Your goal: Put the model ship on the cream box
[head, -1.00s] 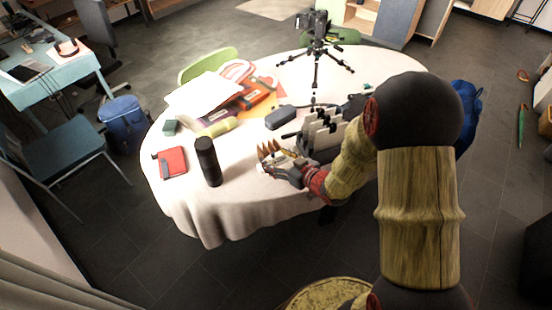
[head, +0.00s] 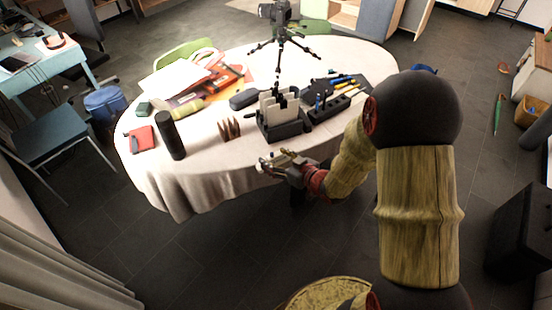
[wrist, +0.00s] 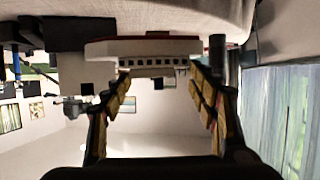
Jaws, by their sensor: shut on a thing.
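My gripper (head: 275,163) is just off the table's front edge in the head view. It is shut on the model ship (wrist: 150,50), which has a white side with a row of dark windows and a reddish edge. The ship lies across between the fingers in the wrist view, where the scene appears upside down. In the head view it is small and mostly hidden by the gripper. I cannot make out a cream box for certain in either view.
The round table (head: 205,185) holds a brown spiky piece (head: 229,128), a black cylinder (head: 171,136), a red item (head: 142,139), a black holder with pale cards (head: 284,128) and a tripod (head: 280,45). Bare cloth lies at the front left.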

